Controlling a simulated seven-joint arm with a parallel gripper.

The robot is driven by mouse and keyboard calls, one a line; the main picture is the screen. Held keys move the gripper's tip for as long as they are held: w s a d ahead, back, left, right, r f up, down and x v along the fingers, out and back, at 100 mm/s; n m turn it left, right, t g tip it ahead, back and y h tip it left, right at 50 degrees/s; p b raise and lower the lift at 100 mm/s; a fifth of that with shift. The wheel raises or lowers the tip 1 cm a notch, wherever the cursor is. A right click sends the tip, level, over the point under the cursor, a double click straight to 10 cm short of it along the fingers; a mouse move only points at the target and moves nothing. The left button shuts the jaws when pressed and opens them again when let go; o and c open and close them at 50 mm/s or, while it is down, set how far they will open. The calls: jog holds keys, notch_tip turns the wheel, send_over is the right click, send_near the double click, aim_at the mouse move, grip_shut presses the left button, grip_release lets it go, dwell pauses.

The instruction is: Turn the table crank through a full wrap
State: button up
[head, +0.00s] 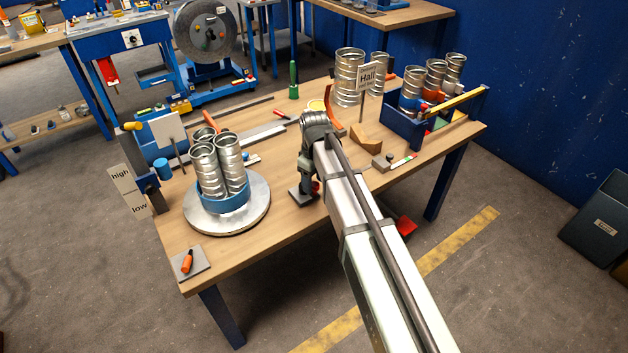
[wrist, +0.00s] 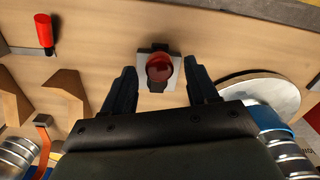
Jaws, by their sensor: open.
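A round grey turntable (head: 252,211) lies on the workbench at left in the head view. It bears several silver spiral ducts (head: 206,172) in a blue holder (head: 228,203). A red knob (wrist: 158,67) stands on a small pale plate (wrist: 146,53) beside the turntable; it looks like the crank, but any link to the turntable is hidden. My gripper (head: 308,184) points down over this plate. In the wrist view my gripper (wrist: 159,72) is open, one finger on each side of the knob, with gaps showing. Whether the fingertips reach down to knob height is unclear.
A blue box with ducts (head: 402,127) and a "Hall" sign (head: 367,76) stand at the back right. Wooden wedges (head: 366,138) lie behind my arm. An orange-handled tool on a pad (head: 190,263) sits at the front left corner.

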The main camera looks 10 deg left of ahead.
jog(key=shift+f, duration=0.15)
grip_shut()
dwell(0.5)
